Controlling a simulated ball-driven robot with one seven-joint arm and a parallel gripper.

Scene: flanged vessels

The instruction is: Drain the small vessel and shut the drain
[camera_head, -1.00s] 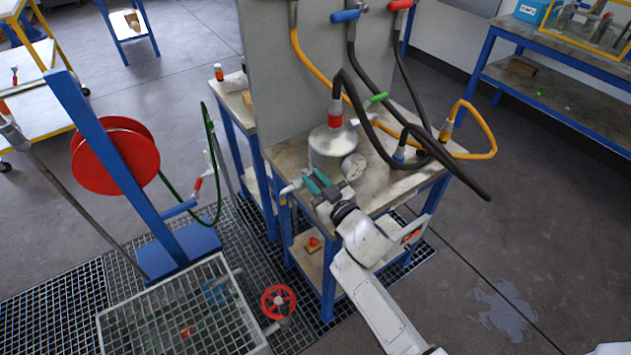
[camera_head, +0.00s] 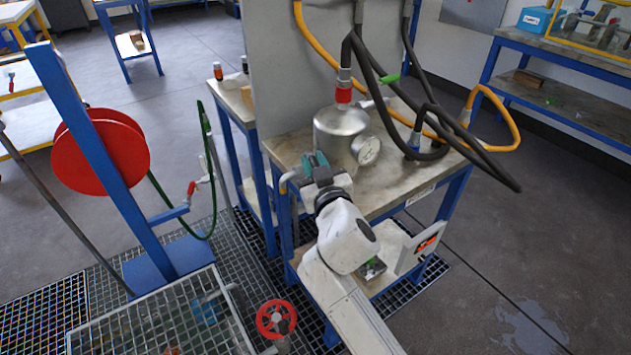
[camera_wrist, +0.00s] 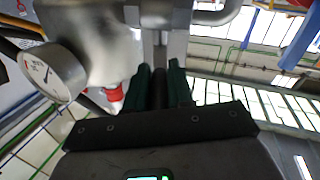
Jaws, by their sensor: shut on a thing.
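The small vessel (camera_head: 342,130) is a metal pot on the table, with a red-collared hose coupling (camera_head: 343,93) on top and a round gauge (camera_head: 366,151) at its front right. A bent drain pipe (camera_head: 286,183) comes off its left side and turns down over the table edge. My gripper (camera_head: 314,163) is at this drain, left of the vessel, with its green fingers closed. In the wrist view the fingers (camera_wrist: 160,75) are shut around a narrow dark part, apparently the drain handle. The vessel (camera_wrist: 95,40) and gauge (camera_wrist: 50,72) show at left. No liquid is visible.
Black and orange hoses (camera_head: 460,150) loop over the table (camera_head: 410,185) at right. A grey panel (camera_head: 290,70) stands behind the vessel. A red hose reel (camera_head: 100,160) is at left, and a red handwheel (camera_head: 276,318) stands low over the floor grating.

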